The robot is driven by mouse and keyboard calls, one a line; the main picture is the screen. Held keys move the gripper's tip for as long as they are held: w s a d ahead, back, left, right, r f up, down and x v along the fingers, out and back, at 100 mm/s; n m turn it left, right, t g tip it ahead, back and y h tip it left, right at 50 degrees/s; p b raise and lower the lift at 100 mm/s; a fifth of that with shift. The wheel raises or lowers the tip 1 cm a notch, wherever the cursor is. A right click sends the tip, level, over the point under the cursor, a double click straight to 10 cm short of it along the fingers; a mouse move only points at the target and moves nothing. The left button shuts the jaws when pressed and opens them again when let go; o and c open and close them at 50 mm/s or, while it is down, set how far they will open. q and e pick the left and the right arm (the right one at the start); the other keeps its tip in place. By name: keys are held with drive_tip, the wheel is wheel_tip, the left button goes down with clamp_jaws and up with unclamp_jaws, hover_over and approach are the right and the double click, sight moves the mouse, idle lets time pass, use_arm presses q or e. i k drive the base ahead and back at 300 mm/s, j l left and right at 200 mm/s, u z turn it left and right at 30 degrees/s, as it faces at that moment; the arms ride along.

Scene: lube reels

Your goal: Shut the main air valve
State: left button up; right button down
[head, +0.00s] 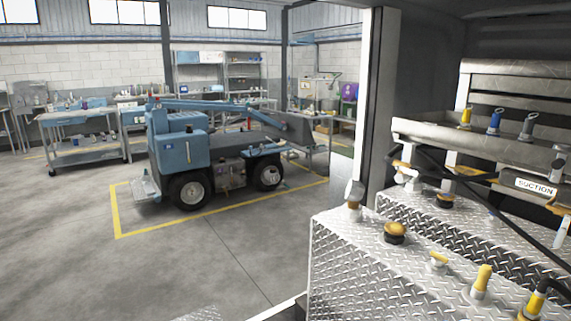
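The main air valve cannot be told apart for sure; no label naming it is readable. On the right, a diamond-plate cabinet (345,270) carries several fittings: a brown-and-grey one (353,200), a black-and-yellow knob (395,232), a small yellow handle (438,259) and a yellow grip (483,279). On a grey ledge (425,131) behind stand a yellow handle (466,117), a blue handle (494,121) and a grey handle (527,125). Neither of my grippers is in view.
A "SUCTION" label (535,187) and black hoses (490,205) are at the right. A grey door post (380,90) stands beside the cabinet. A blue boom lift (190,150) is parked inside yellow floor lines. The concrete floor (200,265) in front is clear.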

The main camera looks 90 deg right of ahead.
sight(412, 172)
drive_tip(key=l+z, duration=0.1)
drive_tip(key=z, duration=2.7)
drive_tip(key=i+l+z, duration=0.15)
drive_tip(key=l, duration=0.2)
drive_tip(key=i+l+z, duration=0.15)
drive_tip(key=l, duration=0.2)
drive_tip(key=i+l+z, duration=0.15)
drive_tip(key=l, duration=0.2)
drive_tip(key=i+j+z, duration=0.25)
drive_tip(key=i+j, duration=0.2)
